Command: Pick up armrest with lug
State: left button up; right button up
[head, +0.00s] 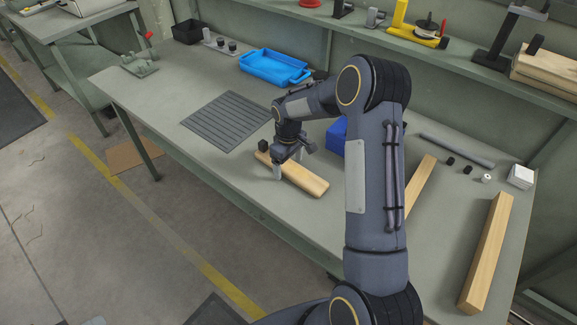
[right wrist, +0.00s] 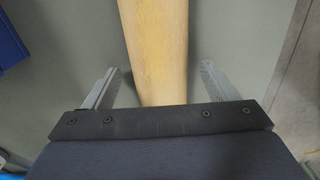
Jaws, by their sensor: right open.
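The armrest (head: 310,183) is a pale wooden bar with a rounded end, lying flat on the workbench (head: 215,178). A small dark piece (head: 262,145) shows at its far left end; I cannot tell whether this is the lug. My right gripper (head: 287,167) points down over the armrest, fingers open. In the right wrist view the armrest (right wrist: 156,35) runs between the two spread fingers of my right gripper (right wrist: 160,72), with a gap on each side. The gripper's palm hides part of the armrest. My left gripper is not in view.
A grey slatted mat (head: 226,121) and a blue tray (head: 273,67) lie farther back. A blue block (head: 337,136) stands close behind my right gripper. Two wooden bars (head: 487,255) and small parts lie at the right. The bench's front edge is near the armrest.

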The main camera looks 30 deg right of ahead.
jog(key=shift+f, duration=0.35)
jog(key=c, duration=1.1)
jog(key=shift+c, duration=0.4)
jog(key=shift+r, duration=0.15)
